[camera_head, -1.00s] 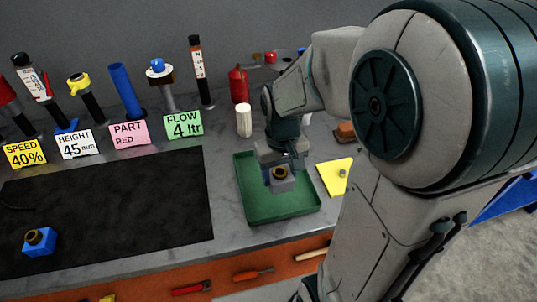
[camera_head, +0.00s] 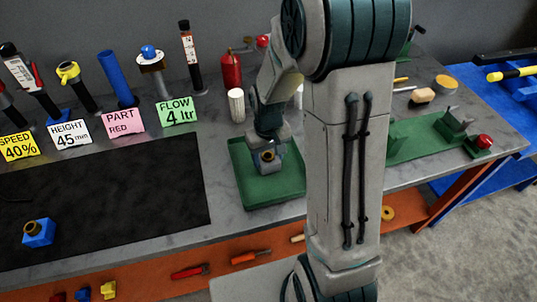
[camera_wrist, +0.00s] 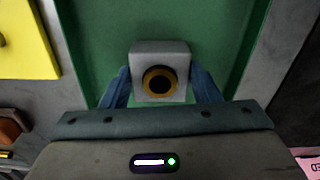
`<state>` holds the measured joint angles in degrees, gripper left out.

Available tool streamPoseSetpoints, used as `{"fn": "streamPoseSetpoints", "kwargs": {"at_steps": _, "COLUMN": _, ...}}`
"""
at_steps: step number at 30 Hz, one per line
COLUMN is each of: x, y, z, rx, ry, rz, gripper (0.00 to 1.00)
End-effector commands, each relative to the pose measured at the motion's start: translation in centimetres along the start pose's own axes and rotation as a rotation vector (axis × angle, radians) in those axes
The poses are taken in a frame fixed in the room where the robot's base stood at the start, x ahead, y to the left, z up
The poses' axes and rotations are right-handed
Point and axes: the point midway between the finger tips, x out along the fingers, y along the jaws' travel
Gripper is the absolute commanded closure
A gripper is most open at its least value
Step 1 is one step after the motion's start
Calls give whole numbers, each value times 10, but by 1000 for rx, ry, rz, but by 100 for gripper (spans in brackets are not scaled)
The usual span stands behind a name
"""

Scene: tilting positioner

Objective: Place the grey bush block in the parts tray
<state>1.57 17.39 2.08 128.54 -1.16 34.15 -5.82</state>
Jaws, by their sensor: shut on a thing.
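The grey bush block (camera_head: 268,163) is a small grey cube with a dark bore ringed in brass. My gripper (camera_head: 267,149) is shut on it, over the rear part of the green parts tray (camera_head: 272,193). In the wrist view the block (camera_wrist: 178,50) sits between the two blue-grey fingers of my gripper (camera_wrist: 160,85), its bore facing the camera. The green tray floor (camera_wrist: 105,40) shows behind it. I cannot tell whether the block touches the tray floor or hangs just above it.
A blue bush block (camera_head: 38,233) stands on the black mat (camera_head: 120,205) at left. A white cylinder (camera_head: 236,105) and a red bottle (camera_head: 231,72) stand behind the tray. A yellow plate (camera_wrist: 25,40) lies beside the tray.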

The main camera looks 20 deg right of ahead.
Motion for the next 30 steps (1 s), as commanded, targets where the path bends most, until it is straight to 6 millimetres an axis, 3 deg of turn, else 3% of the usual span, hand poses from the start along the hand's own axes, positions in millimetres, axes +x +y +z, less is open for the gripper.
{"fn": "streamPoseSetpoints", "kwargs": {"at_steps": 13, "x": 6, "y": 0, "z": -1, "rx": 0, "ry": 3, "rz": 0, "gripper": 100}}
{"fn": "streamPoseSetpoints", "kwargs": {"at_steps": 14, "x": 6, "y": 0, "z": 0, "rx": 0, "ry": 1, "rz": 0, "gripper": 36}}
{"fn": "streamPoseSetpoints", "kwargs": {"at_steps": 15, "x": 5, "y": 0, "z": 0, "rx": 0, "ry": 1, "rz": 0, "gripper": 25}}
{"fn": "streamPoseSetpoints", "kwargs": {"at_steps": 16, "x": 5, "y": 0, "z": 0, "rx": 0, "ry": 1, "rz": 0, "gripper": 22}}
{"fn": "streamPoseSetpoints", "kwargs": {"at_steps": 25, "x": 3, "y": 0, "z": 0, "rx": 0, "ry": 1, "rz": 0, "gripper": 22}}
{"fn": "streamPoseSetpoints", "kwargs": {"at_steps": 30, "x": -12, "y": 0, "z": -1, "rx": 0, "ry": 6, "rz": 1, "gripper": 22}}
